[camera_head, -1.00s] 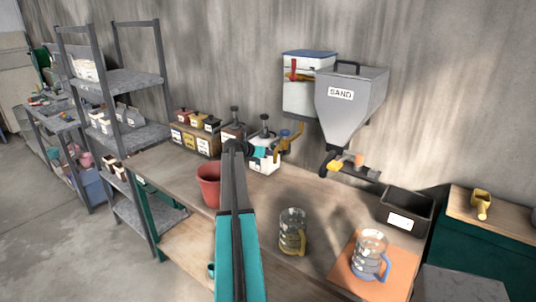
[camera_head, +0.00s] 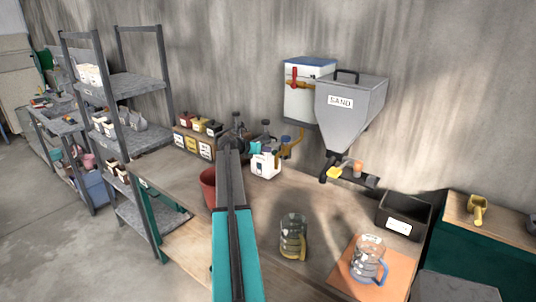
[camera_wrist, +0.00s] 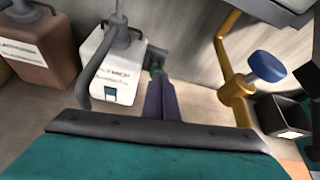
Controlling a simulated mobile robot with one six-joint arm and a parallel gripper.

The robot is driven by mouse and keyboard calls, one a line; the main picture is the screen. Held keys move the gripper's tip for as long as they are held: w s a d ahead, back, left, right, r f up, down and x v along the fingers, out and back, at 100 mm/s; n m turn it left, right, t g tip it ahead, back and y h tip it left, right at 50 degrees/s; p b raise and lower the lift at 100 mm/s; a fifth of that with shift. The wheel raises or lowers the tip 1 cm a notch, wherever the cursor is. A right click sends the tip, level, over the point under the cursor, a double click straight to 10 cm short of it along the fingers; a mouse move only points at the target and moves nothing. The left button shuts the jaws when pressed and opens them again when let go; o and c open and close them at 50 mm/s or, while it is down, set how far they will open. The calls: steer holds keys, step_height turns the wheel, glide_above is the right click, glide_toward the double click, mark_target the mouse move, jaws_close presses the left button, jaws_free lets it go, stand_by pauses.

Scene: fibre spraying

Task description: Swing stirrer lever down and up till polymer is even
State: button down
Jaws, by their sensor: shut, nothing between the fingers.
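A white tank (camera_head: 299,104) with a blue rim hangs on the wall, with a red lever (camera_head: 293,76) on its front. I cannot see the polymer inside it. A yellow pipe (camera_head: 292,150) with a blue knob (camera_wrist: 268,66) is below the tank. A white jug (camera_head: 266,165) stands on the bench; its partly hidden label in the wrist view (camera_wrist: 112,68) ends in "YMER". In the wrist view my gripper (camera_wrist: 158,76) is shut and empty, between the jug and the yellow pipe. In the head view my arm mostly hides it.
A grey sand hopper (camera_head: 350,105) is right of the tank. A red pot (camera_head: 207,188) stands beside my arm. Glass jugs (camera_head: 293,238) and a black bin (camera_head: 403,215) are on the bench to the right. A brown jug (camera_wrist: 42,52) is left of the white one.

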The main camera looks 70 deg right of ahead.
steer(key=p+v, duration=0.2)
steer(key=v, duration=0.1)
steer(key=shift+w+r, duration=0.1)
steer(key=shift+r, duration=0.25)
steer(key=shift+a+r, duration=0.1)
stand_by(0.4)
